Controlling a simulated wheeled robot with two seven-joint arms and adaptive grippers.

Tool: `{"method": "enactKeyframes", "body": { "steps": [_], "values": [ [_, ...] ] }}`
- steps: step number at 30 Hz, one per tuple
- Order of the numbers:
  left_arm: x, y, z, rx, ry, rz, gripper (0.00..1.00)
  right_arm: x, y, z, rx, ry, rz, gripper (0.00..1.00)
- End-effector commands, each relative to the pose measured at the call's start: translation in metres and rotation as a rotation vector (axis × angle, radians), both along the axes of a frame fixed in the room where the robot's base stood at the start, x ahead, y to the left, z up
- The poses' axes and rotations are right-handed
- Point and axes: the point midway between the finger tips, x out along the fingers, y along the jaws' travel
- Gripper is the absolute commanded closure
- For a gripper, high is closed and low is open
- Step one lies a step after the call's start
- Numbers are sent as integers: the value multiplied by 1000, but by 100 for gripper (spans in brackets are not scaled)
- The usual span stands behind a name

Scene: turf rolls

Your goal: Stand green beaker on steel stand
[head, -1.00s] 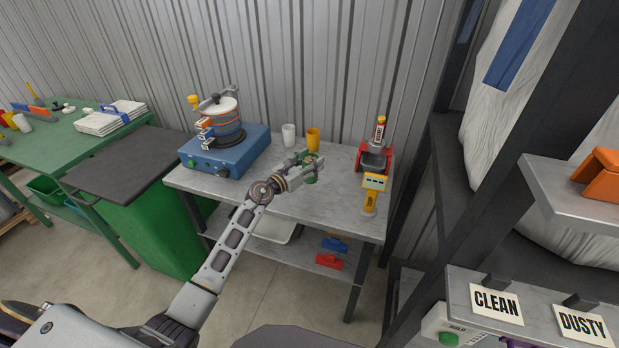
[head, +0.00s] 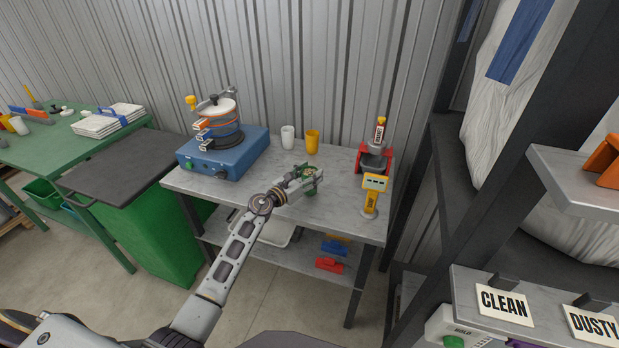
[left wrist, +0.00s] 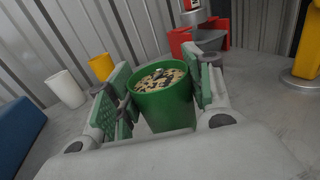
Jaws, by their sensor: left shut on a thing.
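The green beaker (left wrist: 162,108) is between the fingers of my left gripper (left wrist: 158,97) in the left wrist view, upright or nearly so, with pale and dark speckled contents near its rim. My left gripper (head: 304,180) is shut on the beaker over the front middle of the grey bench in the head view. The fingers hide much of the beaker there, and I cannot tell whether its base touches the bench. A red unit with a grey steel cup-like part (head: 375,160) stands at the bench's right. I cannot tell for sure which part is the steel stand. My right gripper is not in view.
A white cup (head: 288,137) and a yellow cup (head: 312,141) stand behind the gripper. A yellow post with a display (head: 372,192) stands at the right front. A blue machine with stacked sieves (head: 222,155) is at the left. Dark shelving (head: 480,200) rises at the right.

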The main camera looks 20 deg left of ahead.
Motion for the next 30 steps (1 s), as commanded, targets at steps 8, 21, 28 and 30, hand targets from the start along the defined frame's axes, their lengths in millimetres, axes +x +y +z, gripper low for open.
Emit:
{"method": "enactKeyframes", "body": {
  "steps": [8, 21, 28, 30],
  "values": [
    [0, 0, -4, 0, -1, 1, 75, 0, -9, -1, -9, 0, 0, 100],
    [0, 0, -7, 1, 0, 0, 34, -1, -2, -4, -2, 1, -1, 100],
    [0, 0, -7, 1, 0, 0, 27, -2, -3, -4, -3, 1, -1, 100],
    [0, 0, -7, 1, 0, 0, 27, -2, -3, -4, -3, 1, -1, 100]
  ]
}}
